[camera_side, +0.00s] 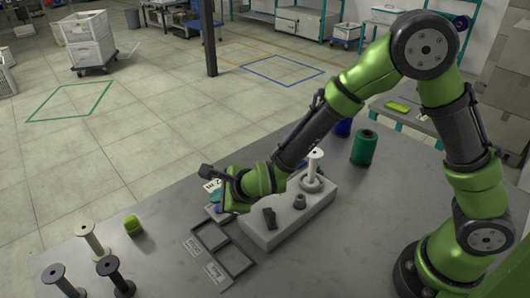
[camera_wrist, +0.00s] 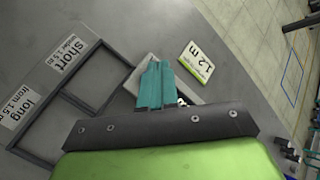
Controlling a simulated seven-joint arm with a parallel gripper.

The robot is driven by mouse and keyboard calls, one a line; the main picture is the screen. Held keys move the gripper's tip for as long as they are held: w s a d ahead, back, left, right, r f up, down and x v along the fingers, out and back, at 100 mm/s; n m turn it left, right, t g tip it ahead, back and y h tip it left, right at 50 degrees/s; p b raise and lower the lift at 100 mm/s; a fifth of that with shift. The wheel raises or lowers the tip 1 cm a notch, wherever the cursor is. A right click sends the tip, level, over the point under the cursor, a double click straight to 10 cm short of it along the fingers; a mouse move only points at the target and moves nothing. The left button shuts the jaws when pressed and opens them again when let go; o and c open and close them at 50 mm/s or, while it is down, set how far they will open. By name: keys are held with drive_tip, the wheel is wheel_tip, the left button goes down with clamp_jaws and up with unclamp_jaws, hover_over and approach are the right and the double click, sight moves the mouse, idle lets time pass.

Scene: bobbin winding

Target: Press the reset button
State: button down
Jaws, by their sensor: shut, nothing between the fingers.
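No reset button can be made out for certain in either view. My gripper (camera_wrist: 156,68) is shut and empty, its teal fingers pressed together. In the wrist view the fingers cover part of a pale grey flat device (camera_wrist: 132,84); I cannot tell whether they touch it. A small pale part (camera_wrist: 183,100) shows just beside the fingers, mostly hidden.
A "1.2 m" card (camera_wrist: 196,62) stands beside the device. A dark two-compartment tray (camera_side: 228,239) labelled short and long lies close by. Bobbins (camera_side: 91,240) and a green piece (camera_side: 133,225) stand at left; a green spool (camera_side: 364,147) stands behind the winder.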

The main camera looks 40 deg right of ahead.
drive_tip(key=shift+f, duration=0.2)
drive_tip(key=shift+f, duration=0.25)
drive_tip(key=shift+f, duration=0.5)
idle(0.8)
drive_tip(key=shift+r, duration=0.9)
drive_tip(key=shift+r, duration=0.15)
drive_tip(key=shift+r, duration=2.4)
